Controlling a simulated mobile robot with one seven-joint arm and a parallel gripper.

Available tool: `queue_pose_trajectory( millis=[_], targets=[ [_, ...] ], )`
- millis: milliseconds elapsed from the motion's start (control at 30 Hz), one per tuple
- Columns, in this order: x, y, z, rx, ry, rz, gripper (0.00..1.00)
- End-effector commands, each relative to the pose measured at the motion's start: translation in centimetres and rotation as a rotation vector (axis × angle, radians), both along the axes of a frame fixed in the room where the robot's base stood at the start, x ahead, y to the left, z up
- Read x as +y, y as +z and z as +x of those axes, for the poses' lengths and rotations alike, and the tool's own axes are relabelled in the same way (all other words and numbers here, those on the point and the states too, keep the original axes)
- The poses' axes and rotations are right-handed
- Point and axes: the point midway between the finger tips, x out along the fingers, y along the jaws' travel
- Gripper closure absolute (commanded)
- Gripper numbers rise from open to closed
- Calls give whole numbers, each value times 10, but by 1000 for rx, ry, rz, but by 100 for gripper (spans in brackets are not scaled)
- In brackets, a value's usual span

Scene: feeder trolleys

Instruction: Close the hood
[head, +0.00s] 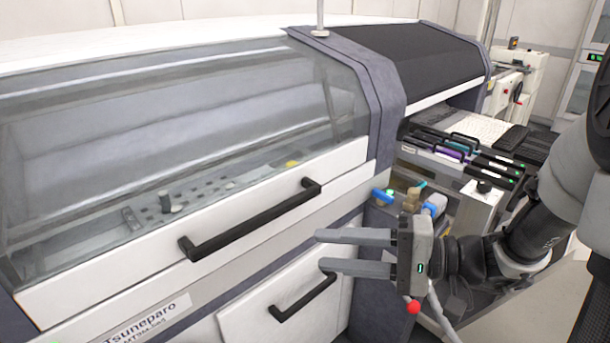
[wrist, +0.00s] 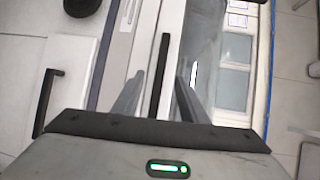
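The hood (head: 190,120) is a long clear cover with a white front rail on the machine at the left of the head view. It looks lowered over the machine bed; whether it is fully shut I cannot tell. Its black bar handle (head: 250,218) runs along the white rail. In the wrist view the handle (wrist: 158,75) shows as a dark bar between the finger lines.
Below the hood is a white drawer front with a black handle (head: 302,297), which also shows in the wrist view (wrist: 46,102). A dark second cover (head: 410,55) is at the back right. Feeders (head: 450,150) and coloured fittings (head: 432,205) sit behind my gripper.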

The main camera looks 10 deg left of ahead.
Motion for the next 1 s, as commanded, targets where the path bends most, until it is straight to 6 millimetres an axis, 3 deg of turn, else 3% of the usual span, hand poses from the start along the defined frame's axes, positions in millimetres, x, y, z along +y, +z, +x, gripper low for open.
queue_pose_trajectory(
  millis=[33, 200, 333, 1000],
  targets=[
    [-7, -17, 14, -13, -53, 53, 61],
    [-18, -23, 40, -64, -148, 127, 61],
    [-7, -21, 45, -72, -154, 133, 61],
    [123, -22, 86, -68, -151, 130, 61]
  ],
)
